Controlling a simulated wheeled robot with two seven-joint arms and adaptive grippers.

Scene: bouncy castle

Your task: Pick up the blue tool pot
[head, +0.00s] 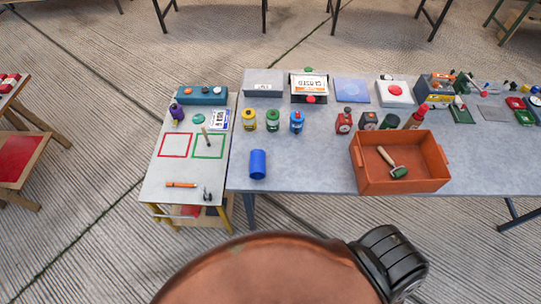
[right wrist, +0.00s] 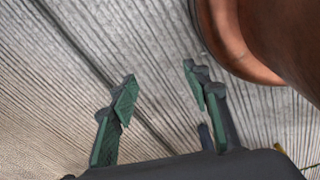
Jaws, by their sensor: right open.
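The blue tool pot (head: 258,164) is a plain blue cylinder. It stands upright near the front left part of the long grey table (head: 310,178) in the head view. My right gripper (right wrist: 160,92) shows in the right wrist view, open and empty, with its green-padded fingers apart over the ribbed floor. It is away from the pot, which I cannot make out in that view. My left gripper is in neither view.
An orange crate (head: 362,178) with a mallet (head: 394,164) inside stands right of the pot. Yellow (head: 249,120), green (head: 272,120) and blue (head: 296,122) small containers stand behind it. A smaller table (head: 150,188) adjoins on the left. The surface around the pot is clear.

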